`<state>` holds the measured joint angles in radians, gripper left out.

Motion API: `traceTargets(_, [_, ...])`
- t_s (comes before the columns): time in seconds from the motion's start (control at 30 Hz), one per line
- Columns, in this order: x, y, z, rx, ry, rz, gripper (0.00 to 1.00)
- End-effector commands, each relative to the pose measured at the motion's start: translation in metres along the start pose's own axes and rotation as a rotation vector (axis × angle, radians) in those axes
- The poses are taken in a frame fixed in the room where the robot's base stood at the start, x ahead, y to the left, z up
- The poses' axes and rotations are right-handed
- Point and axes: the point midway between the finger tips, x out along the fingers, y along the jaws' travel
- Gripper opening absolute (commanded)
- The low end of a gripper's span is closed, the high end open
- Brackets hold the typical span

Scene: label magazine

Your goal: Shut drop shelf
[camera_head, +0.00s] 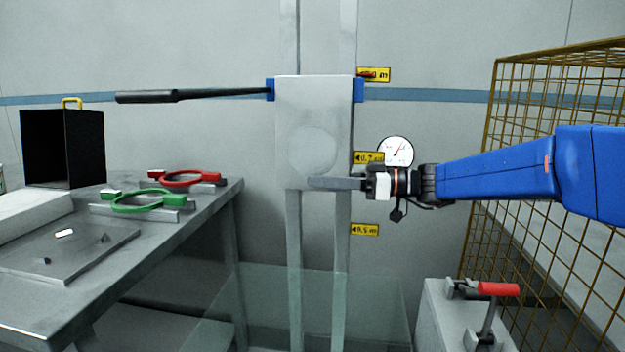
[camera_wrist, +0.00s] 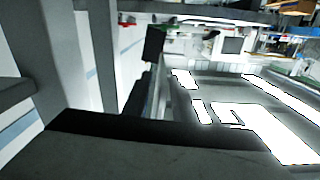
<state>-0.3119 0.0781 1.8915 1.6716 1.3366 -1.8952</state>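A flat grey panel (camera_head: 313,110), likely the drop shelf, stands upright on two vertical rails, with blue brackets at its upper sides. A long dark lever (camera_head: 175,96) reaches left from its upper left bracket. My gripper (camera_head: 320,183) comes from the right, with its grey fingers across the panel's lower edge. Whether they touch the panel, and whether they are apart, does not show. In the wrist view a large dark slab (camera_wrist: 150,150) fills the lower part; I cannot tell if it is the panel. No held object shows.
A steel table (camera_head: 200,215) at the left bears a black box (camera_head: 62,148), a green ring (camera_head: 140,200) and a red ring (camera_head: 184,178). A yellow mesh cage (camera_head: 510,110) and a red-handled clamp (camera_head: 497,289) stand at the right. A gauge (camera_head: 397,151) and yellow height labels are beside the rails.

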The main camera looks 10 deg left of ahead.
Motion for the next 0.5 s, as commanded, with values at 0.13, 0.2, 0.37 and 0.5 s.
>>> traceTargets(0.13, [0.017,0.0,0.0,0.001,0.0,-0.001,0.25])
traceTargets(0.2, [0.021,0.0,0.001,0.001,0.0,-0.001,0.25])
traceTargets(0.37, [0.026,0.0,0.001,0.001,0.0,-0.001,0.25])
traceTargets(0.5, [0.026,0.0,0.001,0.001,0.0,0.0,0.25])
